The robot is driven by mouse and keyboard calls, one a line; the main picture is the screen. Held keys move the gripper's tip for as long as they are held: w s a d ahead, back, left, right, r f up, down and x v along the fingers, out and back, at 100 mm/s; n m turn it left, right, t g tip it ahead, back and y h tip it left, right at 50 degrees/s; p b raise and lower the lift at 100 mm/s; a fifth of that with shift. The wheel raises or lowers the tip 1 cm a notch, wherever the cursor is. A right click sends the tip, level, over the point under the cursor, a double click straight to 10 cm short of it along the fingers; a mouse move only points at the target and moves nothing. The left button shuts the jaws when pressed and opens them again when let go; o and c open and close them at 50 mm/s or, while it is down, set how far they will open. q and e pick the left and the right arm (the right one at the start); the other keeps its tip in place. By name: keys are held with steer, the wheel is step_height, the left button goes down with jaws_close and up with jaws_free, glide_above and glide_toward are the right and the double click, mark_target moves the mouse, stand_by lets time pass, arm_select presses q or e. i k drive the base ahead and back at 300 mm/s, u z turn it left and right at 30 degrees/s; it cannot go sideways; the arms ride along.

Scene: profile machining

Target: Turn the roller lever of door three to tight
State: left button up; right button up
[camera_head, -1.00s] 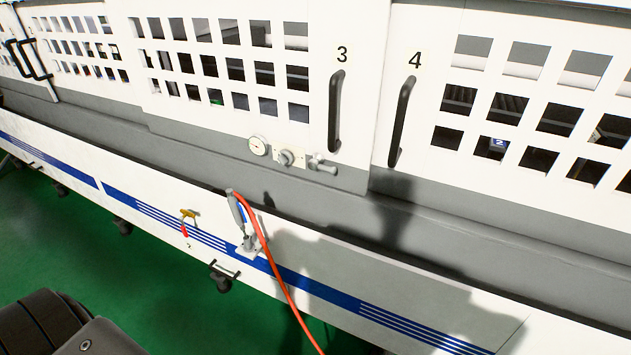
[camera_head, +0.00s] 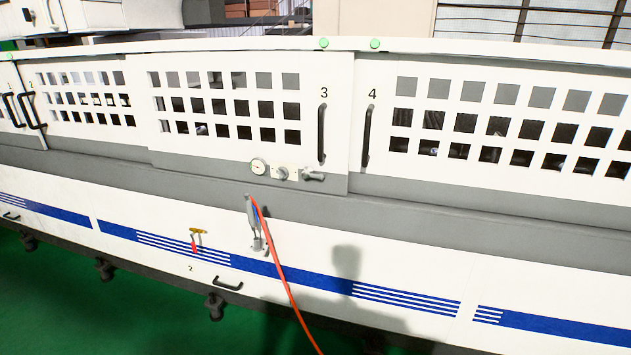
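Door three (camera_head: 308,120) is a white panel with square windows, the number 3 and a black vertical handle (camera_head: 322,134). It looks closed. On the grey strip low on this door are a round white gauge (camera_head: 258,167), a grey round knob (camera_head: 282,173) on a white plate, and a small grey lever-like fitting (camera_head: 312,175) pointing right. I cannot tell for certain which of these is the roller lever, or its setting. Neither of my grippers is in view.
Door four (camera_head: 384,120) with its black handle (camera_head: 369,136) is just right. Below, a grey nozzle-like tool (camera_head: 253,222) with a red hose (camera_head: 284,275) stands out from the white lower panel. A yellow-and-red valve handle (camera_head: 195,240) is left of it. Green floor (camera_head: 110,320) shows in front.

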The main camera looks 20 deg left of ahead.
mark_target(308, 171)
steer(key=z, duration=0.7)
steer(key=i, duration=1.25)
steer(key=u, duration=0.25)
